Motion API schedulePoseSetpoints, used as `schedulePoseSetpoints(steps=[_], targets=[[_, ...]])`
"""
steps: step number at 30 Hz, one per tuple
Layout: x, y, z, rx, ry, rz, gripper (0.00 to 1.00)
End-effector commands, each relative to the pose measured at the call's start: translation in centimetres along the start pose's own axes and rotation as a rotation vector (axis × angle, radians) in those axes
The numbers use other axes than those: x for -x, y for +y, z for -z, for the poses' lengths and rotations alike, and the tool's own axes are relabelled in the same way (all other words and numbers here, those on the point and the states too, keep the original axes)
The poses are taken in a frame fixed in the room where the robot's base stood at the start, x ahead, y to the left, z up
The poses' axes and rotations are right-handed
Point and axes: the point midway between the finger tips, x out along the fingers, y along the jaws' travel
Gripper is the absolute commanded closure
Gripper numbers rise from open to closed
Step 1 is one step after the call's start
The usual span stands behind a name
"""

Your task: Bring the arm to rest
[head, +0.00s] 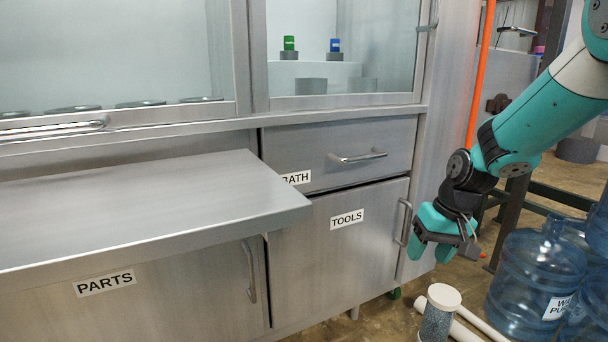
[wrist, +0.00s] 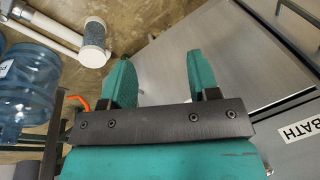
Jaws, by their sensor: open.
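My gripper (head: 440,250) hangs at the right of the head view, in front of the right edge of the cabinet, near the handle of the TOOLS door. In the wrist view my gripper (wrist: 153,80) shows two teal fingers spread apart with nothing between them. My arm comes down to it from the upper right of the head view.
A steel cabinet has a TOOLS door (head: 335,255), a BATH drawer (head: 340,155) and a PARTS door (head: 140,300) under a protruding counter (head: 140,200). Blue water jugs (head: 535,275) stand at the lower right, beside a white-capped cylinder (head: 438,315) and white pipes.

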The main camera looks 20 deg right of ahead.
Motion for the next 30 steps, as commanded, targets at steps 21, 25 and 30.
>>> schedulePoseSetpoints(steps=[21, 25, 30], targets=[[11.6, -21.0, -23.4, 0.797, -0.117, 0.208, 0.45], [14.5, -21.7, -23.0, 0.796, -0.117, 0.208, 0.45], [19.5, -22.8, -22.4, 0.795, -0.116, 0.208, 0.45]])
